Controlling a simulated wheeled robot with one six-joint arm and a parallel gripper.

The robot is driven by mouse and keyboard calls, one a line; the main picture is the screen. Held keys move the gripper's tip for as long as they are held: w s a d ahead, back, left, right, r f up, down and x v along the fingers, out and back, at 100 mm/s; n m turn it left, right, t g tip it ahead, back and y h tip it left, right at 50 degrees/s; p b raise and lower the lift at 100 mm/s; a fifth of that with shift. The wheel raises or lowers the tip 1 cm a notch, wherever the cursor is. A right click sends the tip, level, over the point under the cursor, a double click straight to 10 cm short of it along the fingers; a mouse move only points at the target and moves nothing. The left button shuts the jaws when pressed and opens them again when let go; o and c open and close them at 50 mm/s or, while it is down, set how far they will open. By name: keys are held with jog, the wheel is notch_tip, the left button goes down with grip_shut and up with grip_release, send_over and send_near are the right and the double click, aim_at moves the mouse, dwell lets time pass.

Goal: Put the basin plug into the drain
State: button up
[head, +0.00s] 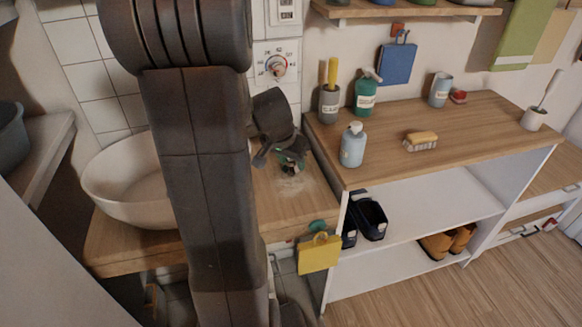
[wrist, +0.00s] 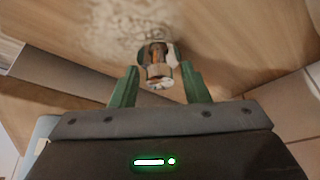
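My gripper (head: 290,160) is over the wooden washstand top beside the basin, pointing down. In the wrist view its two green fingers (wrist: 160,82) are apart, with gaps on both sides of a small shiny metal piece (wrist: 158,72). This looks like the basin plug; it lies between and just beyond the fingertips, and I see no contact. In the head view it is a small dark shape (head: 291,169), partly covered by the gripper. The pale round basin (head: 115,190) stands to the left, partly behind my arm. Its drain is hidden.
A pale stain (head: 291,184) marks the washstand top (head: 300,208). At right, a higher wooden counter (head: 465,130) holds a blue soap bottle (head: 352,147), a green pump bottle (head: 366,95), a brush (head: 421,141) and cups.

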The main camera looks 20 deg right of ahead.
jog(key=c, duration=0.4)
jog(key=shift+o, duration=0.2)
jog(key=shift+r, duration=0.1)
